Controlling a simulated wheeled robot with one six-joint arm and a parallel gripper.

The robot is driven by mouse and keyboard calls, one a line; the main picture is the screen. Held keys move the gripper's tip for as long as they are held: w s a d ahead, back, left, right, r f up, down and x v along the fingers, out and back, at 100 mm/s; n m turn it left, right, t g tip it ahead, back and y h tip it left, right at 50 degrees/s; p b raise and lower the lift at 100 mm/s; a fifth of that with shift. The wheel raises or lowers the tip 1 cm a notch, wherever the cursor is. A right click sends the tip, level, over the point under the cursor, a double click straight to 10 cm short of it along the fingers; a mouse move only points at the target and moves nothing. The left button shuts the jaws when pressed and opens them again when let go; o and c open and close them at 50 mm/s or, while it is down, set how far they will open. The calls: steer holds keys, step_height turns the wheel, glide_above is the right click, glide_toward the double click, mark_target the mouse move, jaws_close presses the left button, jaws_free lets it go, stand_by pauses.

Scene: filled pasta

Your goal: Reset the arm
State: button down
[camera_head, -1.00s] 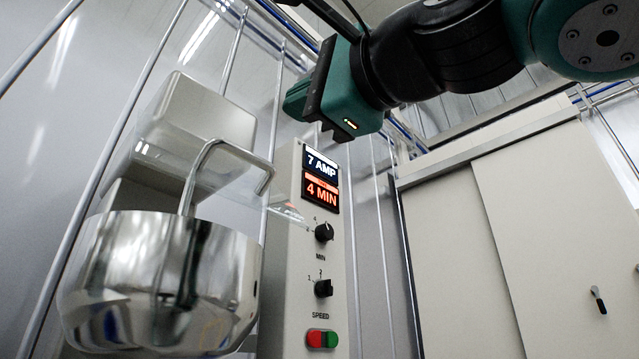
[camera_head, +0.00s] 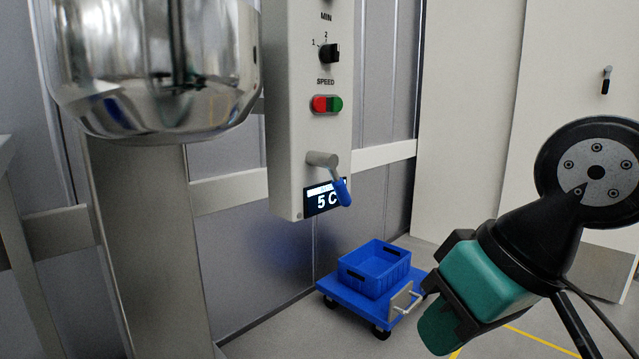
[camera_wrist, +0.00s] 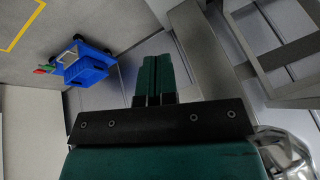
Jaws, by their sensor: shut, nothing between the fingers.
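My gripper (camera_head: 438,335) hangs at the lower right of the head view, teal and black, pointing down and to the left in free space. In the wrist view my gripper (camera_wrist: 155,62) shows its two teal fingers together, with nothing between them. No object touches it in either view.
A mixer with a shiny steel bowl (camera_head: 155,75) stands at the left. Beside it is a control panel (camera_head: 290,120) with knobs, a red-green button and a blue-tipped lever (camera_head: 342,190). A blue crate (camera_head: 376,268) sits on a blue wheeled cart (camera_head: 345,293). Pale cabinets (camera_head: 470,110) stand behind.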

steer(key=s+d+f+n+g+p, duration=0.1)
steer(key=s+d+f+g+p, duration=0.1)
steer(key=s+d+f+g, duration=0.3)
step_height(320, 180, up, 40)
steer(key=a+t+p, duration=0.1)
steer(key=t+p, duration=0.1)
steer(key=p, duration=3.5)
steer(key=shift+s+a+f, duration=0.25)
steer(key=shift+s+a, duration=0.05)
steer(key=shift+s, duration=0.05)
